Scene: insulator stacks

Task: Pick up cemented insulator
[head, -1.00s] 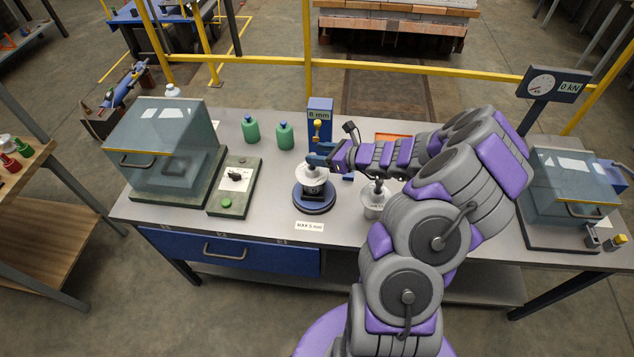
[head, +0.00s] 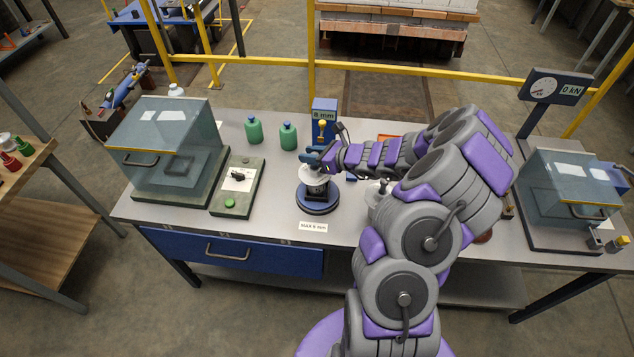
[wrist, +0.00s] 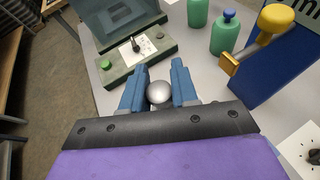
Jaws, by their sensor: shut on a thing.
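The cemented insulator (head: 315,179) has a pale disc on a dark lower part. It stands upright on the round blue stand (head: 318,207), and I see no clear gap between them. In the wrist view, the insulator's disc is hidden below the ball and fingers.
A blue gauge post (head: 324,118) with a yellow knob stands just behind. Two green bottles (head: 254,129) and a control box (head: 237,183) are to the left, beside a glass-covered case (head: 165,150). Another pale piece (head: 378,192) is partly hidden by my arm.

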